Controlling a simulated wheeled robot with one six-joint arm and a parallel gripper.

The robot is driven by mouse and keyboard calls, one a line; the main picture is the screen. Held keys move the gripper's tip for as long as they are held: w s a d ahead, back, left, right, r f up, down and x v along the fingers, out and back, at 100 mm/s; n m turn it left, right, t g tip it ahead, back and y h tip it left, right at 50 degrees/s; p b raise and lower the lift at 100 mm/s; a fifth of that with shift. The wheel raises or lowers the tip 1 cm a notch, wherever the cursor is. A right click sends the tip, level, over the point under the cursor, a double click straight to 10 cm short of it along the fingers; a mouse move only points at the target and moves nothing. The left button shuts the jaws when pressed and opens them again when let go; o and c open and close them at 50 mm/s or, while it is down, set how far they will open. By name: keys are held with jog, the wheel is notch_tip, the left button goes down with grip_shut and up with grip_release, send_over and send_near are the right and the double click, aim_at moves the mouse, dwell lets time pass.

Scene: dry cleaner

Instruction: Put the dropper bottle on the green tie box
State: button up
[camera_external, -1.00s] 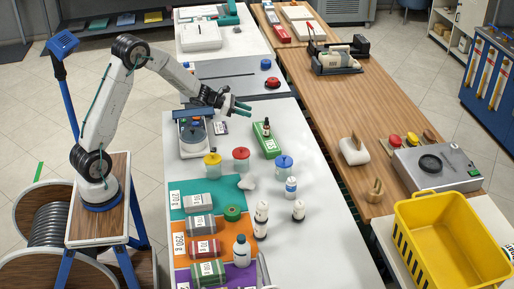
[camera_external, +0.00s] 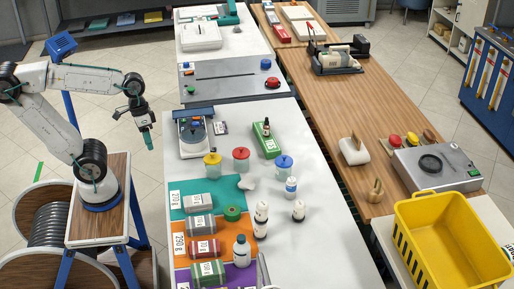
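The green tie box (camera_external: 269,147) lies on the white table, right of the scale. A small dark dropper bottle (camera_external: 266,131) stands upright at the box's far end and appears to rest on its top. My gripper (camera_external: 150,141) hangs pointing down, left of the table's left edge and well apart from the bottle and the box. I see nothing held in it. Its fingers are seen nearly edge-on, so the gap between them does not show.
A scale (camera_external: 193,143) stands at the table's left edge, between my gripper and the box. Jars with yellow (camera_external: 212,160), red (camera_external: 241,153) and blue (camera_external: 284,161) lids stand nearby. Several white bottles stand nearer the front. A yellow basket (camera_external: 452,240) is at right.

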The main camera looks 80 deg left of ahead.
jog(key=s+a+m+y, duration=0.1)
jog(key=s+a+m, duration=0.1)
jog(key=s, duration=0.1)
jog(key=s+a+y, duration=0.1)
jog(key=s, duration=0.1)
jog(key=shift+f+m+y, duration=0.3)
jog(key=shift+f+m, duration=0.05)
jog(key=shift+m, duration=0.05)
